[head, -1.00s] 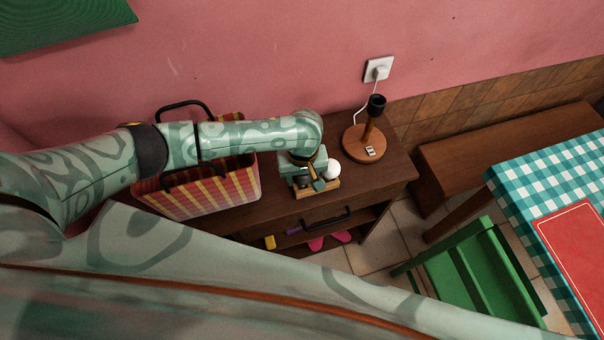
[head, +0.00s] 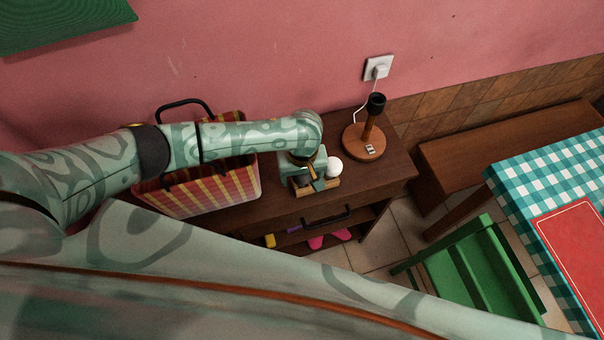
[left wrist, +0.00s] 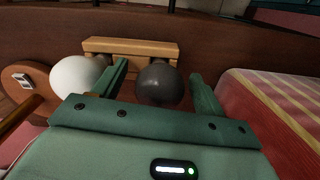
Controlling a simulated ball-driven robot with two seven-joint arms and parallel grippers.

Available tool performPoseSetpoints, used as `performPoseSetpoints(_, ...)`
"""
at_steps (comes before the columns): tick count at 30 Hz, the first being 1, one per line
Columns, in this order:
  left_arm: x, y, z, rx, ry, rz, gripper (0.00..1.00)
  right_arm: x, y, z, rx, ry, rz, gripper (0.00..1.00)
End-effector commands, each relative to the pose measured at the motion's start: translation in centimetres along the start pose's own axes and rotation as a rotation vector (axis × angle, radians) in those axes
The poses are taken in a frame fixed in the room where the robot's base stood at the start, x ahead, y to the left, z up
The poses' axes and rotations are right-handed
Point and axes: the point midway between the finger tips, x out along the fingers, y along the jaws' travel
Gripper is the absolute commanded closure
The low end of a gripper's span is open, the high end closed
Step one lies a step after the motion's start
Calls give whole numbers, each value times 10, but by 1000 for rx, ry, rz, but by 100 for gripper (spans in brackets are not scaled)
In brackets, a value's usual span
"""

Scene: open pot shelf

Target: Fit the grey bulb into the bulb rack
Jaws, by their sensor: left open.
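The grey bulb (left wrist: 160,85) is a dark round globe seen between my left gripper's fingers in the left wrist view. In the head view the grey bulb (head: 304,181) shows only as a dark patch beside the finger. My left gripper (left wrist: 160,90) is open, with a finger on each side of the bulb and a small gap to each. It also shows in the head view (head: 312,180), over the rack. The wooden bulb rack (left wrist: 130,47) lies against the bulb; its rim shows in the head view (head: 330,187). How deep the bulb sits is hidden. My right gripper is not in view.
A white bulb (head: 333,167) stands close beside the left gripper's finger. A wooden lamp base (head: 364,143) with an empty black socket stands to the right on the dark cabinet (head: 395,165). A striped bag (head: 215,190) stands to the left, under my left arm.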

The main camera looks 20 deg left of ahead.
Motion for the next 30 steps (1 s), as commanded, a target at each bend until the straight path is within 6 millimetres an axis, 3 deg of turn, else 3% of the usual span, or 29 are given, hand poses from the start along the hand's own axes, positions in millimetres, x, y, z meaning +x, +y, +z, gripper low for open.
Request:
performPoseSetpoints(5, -20, 0, -1, 0, 1, 2, 28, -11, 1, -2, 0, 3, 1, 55)
performPoseSetpoints(18, -134, 0, -1, 1, 2, 2, 28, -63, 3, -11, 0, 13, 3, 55)
performPoseSetpoints(24, -159, 0, -1, 1, 2, 0, 28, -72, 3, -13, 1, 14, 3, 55)
performPoseSetpoints(30, -163, 0, 0, -1, 0, 0, 28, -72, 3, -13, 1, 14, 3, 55)
